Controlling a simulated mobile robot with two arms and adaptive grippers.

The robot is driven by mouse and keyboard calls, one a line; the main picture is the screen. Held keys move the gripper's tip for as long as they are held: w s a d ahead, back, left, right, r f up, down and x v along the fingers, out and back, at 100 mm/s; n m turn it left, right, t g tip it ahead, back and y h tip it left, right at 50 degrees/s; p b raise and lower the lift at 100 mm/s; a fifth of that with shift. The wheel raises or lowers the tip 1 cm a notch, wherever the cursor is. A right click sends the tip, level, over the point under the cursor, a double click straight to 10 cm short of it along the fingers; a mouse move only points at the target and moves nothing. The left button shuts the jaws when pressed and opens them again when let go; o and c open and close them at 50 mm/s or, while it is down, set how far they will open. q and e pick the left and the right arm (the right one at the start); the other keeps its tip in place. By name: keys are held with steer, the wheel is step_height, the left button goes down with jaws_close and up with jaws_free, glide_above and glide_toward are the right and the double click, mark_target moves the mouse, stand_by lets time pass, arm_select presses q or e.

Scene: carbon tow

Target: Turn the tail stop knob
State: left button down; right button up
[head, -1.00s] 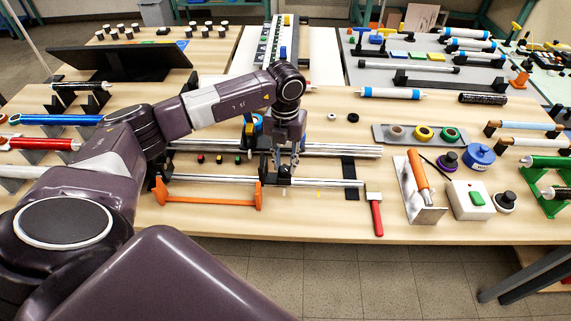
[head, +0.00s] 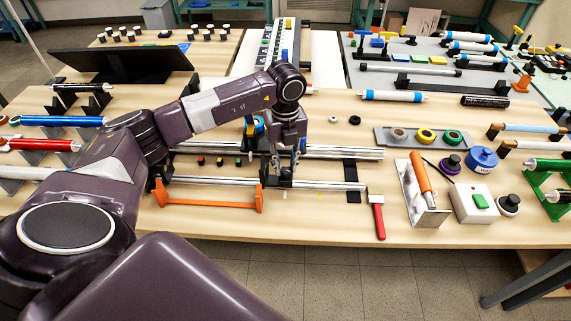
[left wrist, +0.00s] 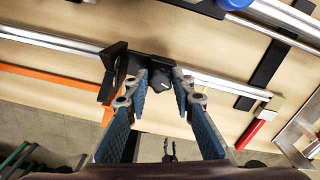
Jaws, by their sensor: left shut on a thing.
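The black tail stop (head: 279,181) sits on the metal rail (head: 215,180) near the front of the table. In the left wrist view its black body (left wrist: 117,65) straddles the rail, and its dark knob (left wrist: 159,86) faces my fingers. My left gripper (head: 286,164) reaches down over the tail stop from above. In the left wrist view the blue-and-grey fingers of my left gripper (left wrist: 161,80) are shut on the knob, one fingertip on each side. The fingers partly hide the knob's sides. My right gripper does not show clearly in either view.
An orange bracket (head: 205,203) lies in front of the rail. A red-handled brush (head: 378,215) lies by the rail's right end, with an orange roller (head: 421,172) further right. A second rail (head: 335,153) runs behind. The table's front edge is close.

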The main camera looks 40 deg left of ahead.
arm_select(q)
steer(key=shift+w+r, duration=0.1)
steer(key=c, duration=1.7)
jaws_free()
steer(key=shift+o, duration=0.4)
